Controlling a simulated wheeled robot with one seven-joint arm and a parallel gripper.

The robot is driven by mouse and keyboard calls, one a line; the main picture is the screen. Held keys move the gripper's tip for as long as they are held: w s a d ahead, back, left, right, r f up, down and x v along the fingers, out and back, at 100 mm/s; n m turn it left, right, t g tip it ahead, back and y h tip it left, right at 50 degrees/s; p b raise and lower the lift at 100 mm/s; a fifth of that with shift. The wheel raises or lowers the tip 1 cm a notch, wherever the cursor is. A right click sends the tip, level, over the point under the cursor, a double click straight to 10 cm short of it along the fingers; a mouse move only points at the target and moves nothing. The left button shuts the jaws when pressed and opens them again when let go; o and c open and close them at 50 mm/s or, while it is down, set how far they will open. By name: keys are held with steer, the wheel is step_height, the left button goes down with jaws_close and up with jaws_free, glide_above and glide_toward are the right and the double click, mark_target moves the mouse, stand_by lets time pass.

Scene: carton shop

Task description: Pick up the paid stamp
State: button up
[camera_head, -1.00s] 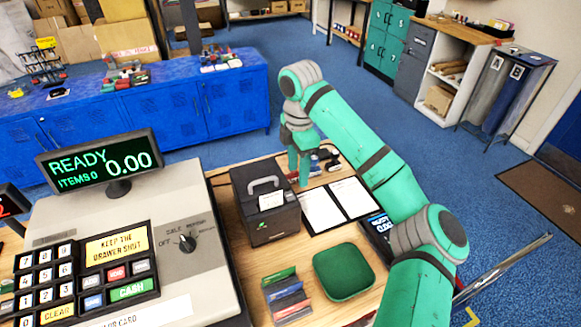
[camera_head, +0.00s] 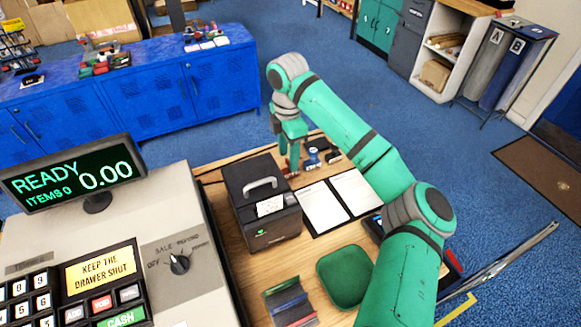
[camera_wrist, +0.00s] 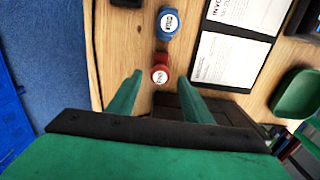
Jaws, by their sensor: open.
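A red stamp (camera_wrist: 159,74) with a round white label stands on the wooden desk in the wrist view. Its small print seems to read PAID, but is hard to make out. My gripper (camera_wrist: 158,84) is open, with its two green fingers on either side of the red stamp at the tips. A blue stamp (camera_wrist: 168,22) with a white label stands just beyond it. In the head view my gripper (camera_head: 291,164) points down at the desk's far edge, and the blue stamp (camera_head: 312,157) is to its right. The red stamp is mostly hidden there by the fingers.
A black box with a handle (camera_head: 262,205) stands close to my gripper. A black folder with white sheets (camera_head: 323,207) lies to the right of the box. A green pad (camera_head: 345,277) and the cash register (camera_head: 175,225) are nearer. A dark stamp (camera_head: 333,156) is beside the blue one.

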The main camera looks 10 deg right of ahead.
steer(key=shift+w+d+f, duration=0.1)
steer(key=shift+d+f, duration=0.05)
steer(key=shift+f, duration=1.25)
steer(key=shift+d+f, duration=0.15)
steer(key=shift+f, duration=1.2)
steer(key=c, duration=1.1)
steer(key=shift+r, duration=0.15)
